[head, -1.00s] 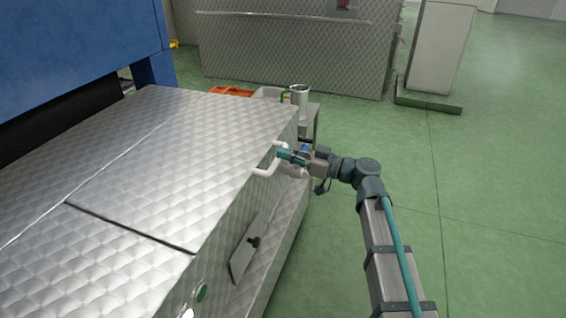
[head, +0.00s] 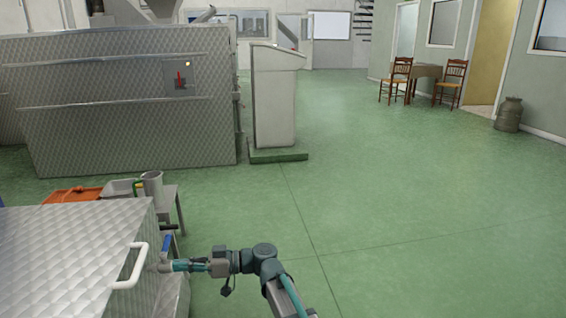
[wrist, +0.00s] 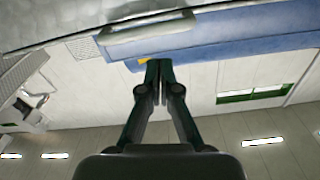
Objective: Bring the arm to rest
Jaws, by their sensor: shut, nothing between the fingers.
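My gripper (head: 172,266) is at the lower left of the head view, beside the white handle (head: 131,268) of the quilted-metal machine (head: 78,240). My arm comes up from the bottom edge and bends left to it. In the wrist view my gripper (wrist: 154,64) points up the picture with its two fingers together and nothing between them. The handle also shows in the wrist view (wrist: 148,33), just beyond the fingertips. I cannot tell whether the fingers touch it.
Behind the machine are an orange crate (head: 72,196), a grey tub (head: 121,187) and a metal jug (head: 152,185). A large metal machine (head: 120,110) and a pale cabinet (head: 273,100) stand farther back. The green floor (head: 400,200) to the right is clear.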

